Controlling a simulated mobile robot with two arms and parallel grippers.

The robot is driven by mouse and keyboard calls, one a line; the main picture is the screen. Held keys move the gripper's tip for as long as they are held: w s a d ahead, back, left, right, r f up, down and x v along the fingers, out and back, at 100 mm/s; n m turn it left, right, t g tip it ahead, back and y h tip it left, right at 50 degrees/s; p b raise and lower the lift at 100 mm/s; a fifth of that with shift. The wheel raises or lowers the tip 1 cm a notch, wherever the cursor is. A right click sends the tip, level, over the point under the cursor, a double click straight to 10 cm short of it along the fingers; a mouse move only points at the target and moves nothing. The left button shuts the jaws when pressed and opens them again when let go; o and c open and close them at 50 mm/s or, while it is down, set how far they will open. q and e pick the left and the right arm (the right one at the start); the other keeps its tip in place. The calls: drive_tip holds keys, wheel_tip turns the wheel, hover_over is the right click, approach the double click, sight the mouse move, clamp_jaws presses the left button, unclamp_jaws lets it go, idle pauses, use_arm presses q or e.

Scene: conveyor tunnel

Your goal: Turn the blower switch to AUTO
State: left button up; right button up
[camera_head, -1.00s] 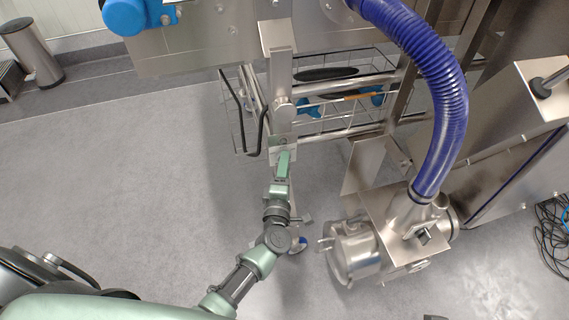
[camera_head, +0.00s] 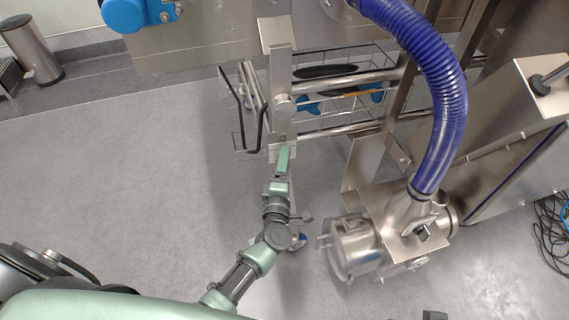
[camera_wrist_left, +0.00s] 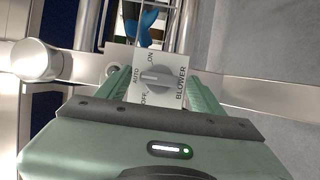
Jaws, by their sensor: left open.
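The blower switch is a round grey knob (camera_wrist_left: 155,78) on a pale plate (camera_wrist_left: 170,60) marked ON, AUTO, OFF and BLOWER. In the left wrist view, the knob's raised grip lies roughly crosswise, one end toward AUTO; its exact setting is hard to tell. My left gripper (camera_wrist_left: 160,92) is open, its green fingers on either side of the knob with gaps, not visibly touching it. In the head view, my left gripper (camera_head: 283,160) reaches up to the small plate on the metal post and hides most of it. My right gripper is not visible.
A wire basket (camera_head: 340,112) with blue items sits behind the post. A black bar handle (camera_head: 262,130) is just left of the gripper. A steel blower unit (camera_head: 358,245) with a blue hose (camera_head: 450,110) stands to the right.

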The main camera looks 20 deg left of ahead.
use_arm(q)
drive_tip(key=v, duration=0.7)
drive_tip(key=shift+s+p, duration=0.4)
drive_tip(key=shift+p, duration=0.05)
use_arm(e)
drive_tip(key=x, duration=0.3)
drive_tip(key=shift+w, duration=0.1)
use_arm(q)
drive_tip(key=shift+d, duration=0.1)
